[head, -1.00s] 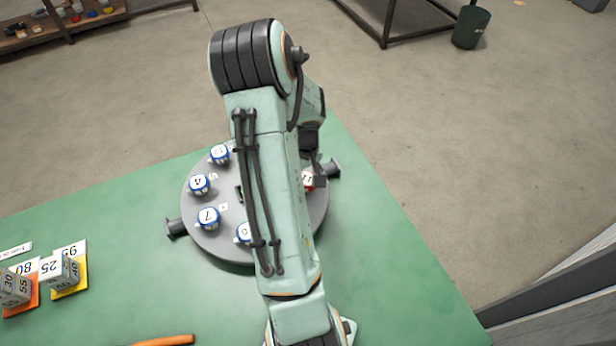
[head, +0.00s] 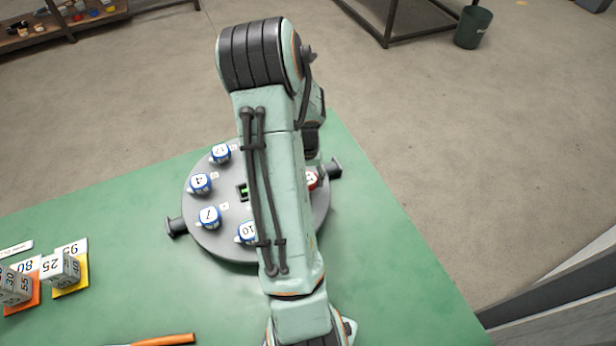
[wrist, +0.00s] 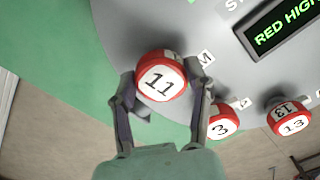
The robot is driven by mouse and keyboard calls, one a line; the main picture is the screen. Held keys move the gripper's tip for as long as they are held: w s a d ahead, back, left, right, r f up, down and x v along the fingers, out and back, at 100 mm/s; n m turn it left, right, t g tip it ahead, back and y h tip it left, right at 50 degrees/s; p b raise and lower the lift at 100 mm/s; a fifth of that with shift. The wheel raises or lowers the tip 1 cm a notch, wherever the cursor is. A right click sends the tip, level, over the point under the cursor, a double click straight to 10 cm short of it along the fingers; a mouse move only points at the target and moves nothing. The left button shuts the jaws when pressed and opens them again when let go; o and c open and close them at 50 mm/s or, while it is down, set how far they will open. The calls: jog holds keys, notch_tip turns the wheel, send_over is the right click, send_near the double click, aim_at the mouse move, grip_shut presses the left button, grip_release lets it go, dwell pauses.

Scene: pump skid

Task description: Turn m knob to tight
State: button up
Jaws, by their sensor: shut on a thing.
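The m knob (wrist: 161,77) is a red and white knob with 11 on its top, beside a small tag marked M (wrist: 206,58). In the wrist view it sits between the two fingers of my gripper (wrist: 160,97), which is shut on it. In the head view my arm covers most of the gripper, and only a sliver of a red knob (head: 312,180) shows at the right of the round grey plate (head: 200,233). The knob's side markings are not readable.
Red knobs 3 (wrist: 222,124) and 13 (wrist: 291,118) stand close by. A display (wrist: 285,30) reads "RED HIGH", cut off at the edge. Several blue knobs, such as one (head: 209,217) at the left, stand on the plate. Number blocks (head: 60,268) lie left on the green table (head: 400,270).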

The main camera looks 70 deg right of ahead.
dwell(0.4)
jog(key=o, duration=1.1)
jog(key=shift+o, duration=0.2)
jog(key=shift+r, duration=0.1)
notch_tip(320, 180, up, 12)
jog(key=shift+w, duration=0.1)
